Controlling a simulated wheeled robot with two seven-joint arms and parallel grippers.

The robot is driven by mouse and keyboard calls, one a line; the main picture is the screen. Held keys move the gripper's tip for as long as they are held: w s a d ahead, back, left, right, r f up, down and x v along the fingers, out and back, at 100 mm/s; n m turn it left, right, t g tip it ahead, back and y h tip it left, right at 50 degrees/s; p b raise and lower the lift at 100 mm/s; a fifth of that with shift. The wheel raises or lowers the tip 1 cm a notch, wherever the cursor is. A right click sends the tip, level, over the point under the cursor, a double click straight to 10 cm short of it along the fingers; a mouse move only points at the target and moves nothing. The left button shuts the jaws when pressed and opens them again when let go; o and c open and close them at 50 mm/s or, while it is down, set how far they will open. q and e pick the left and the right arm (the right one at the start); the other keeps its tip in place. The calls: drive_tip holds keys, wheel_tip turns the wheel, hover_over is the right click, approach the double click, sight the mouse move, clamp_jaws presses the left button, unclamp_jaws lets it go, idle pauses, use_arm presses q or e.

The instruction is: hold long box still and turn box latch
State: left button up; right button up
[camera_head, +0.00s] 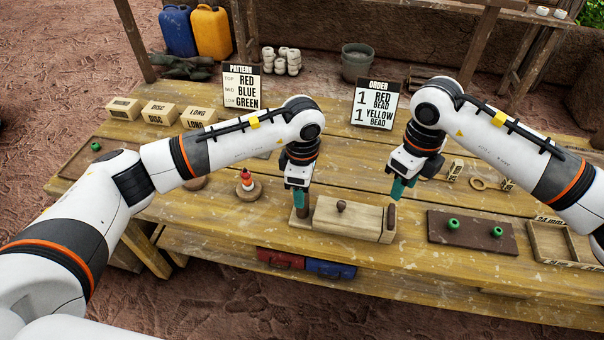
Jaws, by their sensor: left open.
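The long box (345,222) is a pale wooden box lying on the table, with a round brown knob (342,205) on its top. The box latch (391,217) is a dark brown upright piece at its right end. My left gripper (299,204) points down at the box's left end, open, in front of or just above a brown upright piece (299,217) there; I cannot tell if it touches. My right gripper (400,192) hangs above the latch, apart from it; its finger gap is not clear.
A dark board with green beads (472,232) and a wooden tray (548,240) are to the right. A stacked peg toy (247,182) stands left. Signs (241,88) (375,103) and labelled boxes (160,113) are behind. The table strip in front of the long box is clear.

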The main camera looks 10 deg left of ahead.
use_arm(q)
wheel_tip(320, 180, down, 7)
drive_tip(key=shift+f, duration=0.15)
drive_tip(key=shift+c, duration=0.3)
drive_tip(key=c, duration=1.1)
